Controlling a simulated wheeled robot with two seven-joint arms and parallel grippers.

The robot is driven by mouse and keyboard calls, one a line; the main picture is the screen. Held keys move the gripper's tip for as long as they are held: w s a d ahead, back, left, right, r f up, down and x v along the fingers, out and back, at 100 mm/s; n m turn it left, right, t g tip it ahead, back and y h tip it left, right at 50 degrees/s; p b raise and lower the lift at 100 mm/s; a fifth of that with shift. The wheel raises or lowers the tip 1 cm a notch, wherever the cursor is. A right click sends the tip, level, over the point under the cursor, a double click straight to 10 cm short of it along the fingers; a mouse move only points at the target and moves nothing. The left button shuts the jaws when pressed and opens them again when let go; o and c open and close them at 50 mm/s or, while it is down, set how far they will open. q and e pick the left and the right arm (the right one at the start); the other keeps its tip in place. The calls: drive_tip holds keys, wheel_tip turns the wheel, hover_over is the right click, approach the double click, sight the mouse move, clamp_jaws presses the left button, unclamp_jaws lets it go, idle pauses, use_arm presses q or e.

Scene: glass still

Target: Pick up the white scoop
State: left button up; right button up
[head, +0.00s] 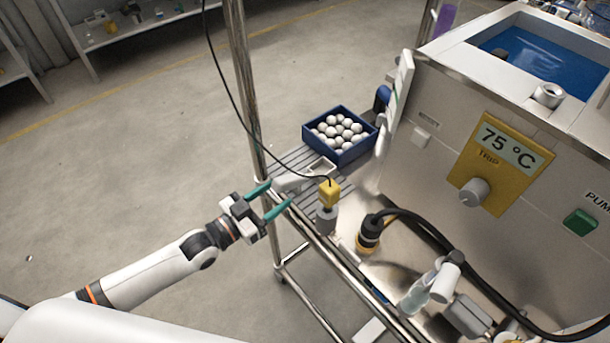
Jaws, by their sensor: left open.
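The white scoop (319,168) lies on the grey slatted shelf (297,157), in front of a blue box of white balls. Its handle points left, toward my left gripper. My left gripper (281,197), with green fingers, is open, and its fingertips are close to the handle end of the scoop. I cannot tell whether a finger touches the handle. My right gripper is not in view.
The blue box (311,139) stands behind the scoop. A yellow-topped probe (329,193) with a black cable stands just right of the fingers. A metal post (243,80) rises beside the gripper. The steel bath (440,110) blocks the right side.

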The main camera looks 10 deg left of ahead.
sight(298, 175)
use_arm(q)
drive_tip(key=w, duration=0.1)
drive_tip(key=w+d, duration=0.1)
drive_tip(key=w+d+r+p, duration=0.1)
drive_tip(key=w, duration=0.1)
drive_tip(key=shift+d+r, duration=0.1)
drive_tip(key=shift+w+d, duration=0.25)
clamp_jaws()
